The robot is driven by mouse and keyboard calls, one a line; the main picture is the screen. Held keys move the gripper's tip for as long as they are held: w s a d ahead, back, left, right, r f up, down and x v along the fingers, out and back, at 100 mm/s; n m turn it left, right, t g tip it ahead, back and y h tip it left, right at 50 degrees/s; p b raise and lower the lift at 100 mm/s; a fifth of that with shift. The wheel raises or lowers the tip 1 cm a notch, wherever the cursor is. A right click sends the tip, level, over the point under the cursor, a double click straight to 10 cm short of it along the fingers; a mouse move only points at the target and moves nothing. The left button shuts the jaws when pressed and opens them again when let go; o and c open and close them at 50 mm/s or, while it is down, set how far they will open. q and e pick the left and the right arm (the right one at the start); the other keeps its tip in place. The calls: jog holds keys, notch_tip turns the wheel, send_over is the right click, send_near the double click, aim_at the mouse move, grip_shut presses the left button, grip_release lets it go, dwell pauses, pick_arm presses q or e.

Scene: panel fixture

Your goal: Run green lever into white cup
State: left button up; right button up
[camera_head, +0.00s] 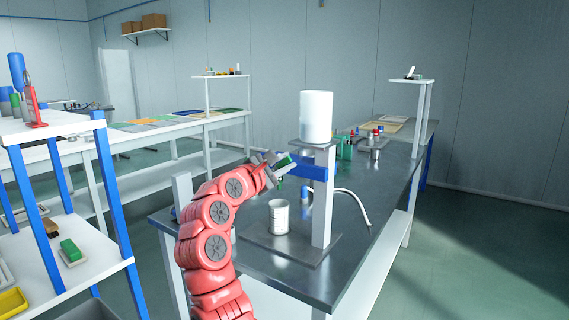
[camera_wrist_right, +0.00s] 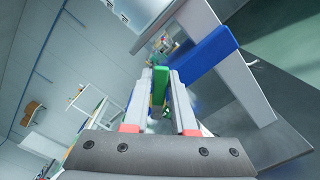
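The green lever (camera_head: 284,160) sits at the left end of a blue arm on the dispenser stand. My right gripper (camera_head: 272,164) is at the lever. In the right wrist view the lever (camera_wrist_right: 160,82) stands between my two fingers (camera_wrist_right: 158,100), with narrow gaps on each side, so the gripper looks open around it. The white cup (camera_head: 279,217), pale and ribbed, stands upright on the stand's base plate, below the lever. A small green piece shows above the cup, under the blue arm. My left gripper is not in view.
The stand's grey post (camera_head: 323,205) and blue arm (camera_head: 310,171) are just right of my gripper. A large white cylinder (camera_head: 316,117) sits on top. A white hose (camera_head: 353,205) curves over the metal bench. A shelf rack (camera_head: 75,125) stands at left.

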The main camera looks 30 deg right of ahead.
grip_shut()
jog(key=shift+w+r+n+p, duration=0.1)
jog(key=shift+r+n+p, duration=0.25)
jog(key=shift+p, duration=0.3)
jog(key=n+p, duration=0.2)
jog(key=w+n+p, duration=0.1)
jog(key=n+p, duration=0.1)
jog(key=p, duration=0.1)
jog(key=a+r+n+p, duration=0.1)
jog(key=n+p, duration=0.1)
jog(key=p, duration=0.1)
jog(key=shift+w+r, duration=0.1)
jog(key=shift+w, duration=0.3)
jog(key=shift+w+a+n+p, duration=0.1)
jog(key=shift+w+n+p, duration=0.2)
jog(key=shift+n+p, duration=0.55)
jog(key=shift+w+a+n+p, duration=0.1)
jog(key=shift+w+n+p, duration=0.15)
jog(key=shift+n+p, duration=0.55)
